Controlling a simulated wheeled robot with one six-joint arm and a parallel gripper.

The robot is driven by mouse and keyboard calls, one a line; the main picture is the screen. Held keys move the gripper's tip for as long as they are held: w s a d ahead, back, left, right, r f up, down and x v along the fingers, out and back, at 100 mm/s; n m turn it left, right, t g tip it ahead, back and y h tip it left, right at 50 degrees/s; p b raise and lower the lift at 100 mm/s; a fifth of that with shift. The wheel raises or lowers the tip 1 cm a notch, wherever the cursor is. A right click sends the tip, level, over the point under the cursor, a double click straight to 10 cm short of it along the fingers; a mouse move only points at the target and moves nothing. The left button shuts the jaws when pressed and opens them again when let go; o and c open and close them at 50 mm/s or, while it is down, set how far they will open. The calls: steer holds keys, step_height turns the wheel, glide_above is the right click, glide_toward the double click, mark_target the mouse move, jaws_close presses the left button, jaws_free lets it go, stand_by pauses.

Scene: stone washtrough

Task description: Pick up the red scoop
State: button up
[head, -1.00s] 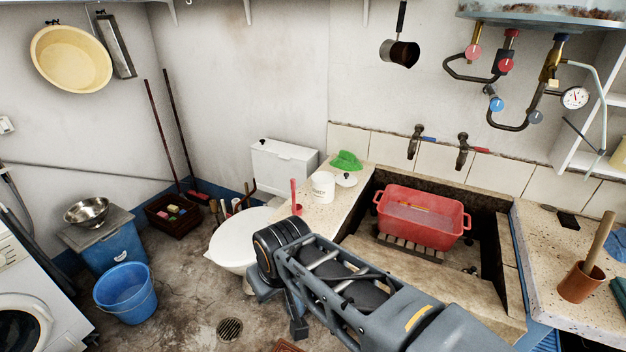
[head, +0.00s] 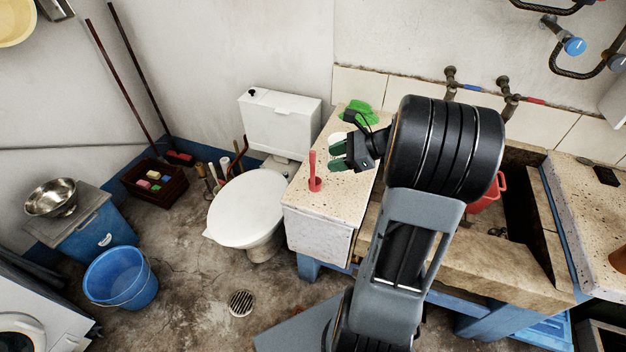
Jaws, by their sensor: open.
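The red scoop (head: 314,172) stands upright on the speckled stone counter (head: 300,198), near its left front part, with its handle pointing up. My gripper (head: 339,154) is in the head view just right of the scoop. Its green-tipped fingers point left toward the scoop and are apart, with nothing seen between them. The gripper looks clear of the scoop, though I cannot tell the exact gap. My arm covers part of the counter and the trough behind it.
A green cloth (head: 358,112) lies at the counter's back, near a white item (head: 336,139) partly hidden by my gripper. The toilet (head: 247,210) stands left of the counter. The red basin (head: 488,195) in the trough is mostly hidden by my arm.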

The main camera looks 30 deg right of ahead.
mark_target(315, 155)
steer(key=w+d+m+t, duration=0.1)
steer(key=d+m+t, duration=0.1)
steer(key=d+m, duration=0.15)
steer(key=shift+w+d+f+p+x, duration=0.1)
steer(key=shift+d+p+x, duration=0.1)
steer(key=shift+x, duration=2)
steer(key=shift+w+d+f+p+x, duration=0.1)
steer(key=shift+d+p+x, duration=0.1)
steer(key=shift+x, duration=1.95)
steer(key=shift+w+d+f+p+x, duration=0.1)
steer(key=shift+w+p+x, duration=0.1)
steer(key=shift+x, duration=2)
steer(key=shift+s, duration=0.1)
jaws_close()
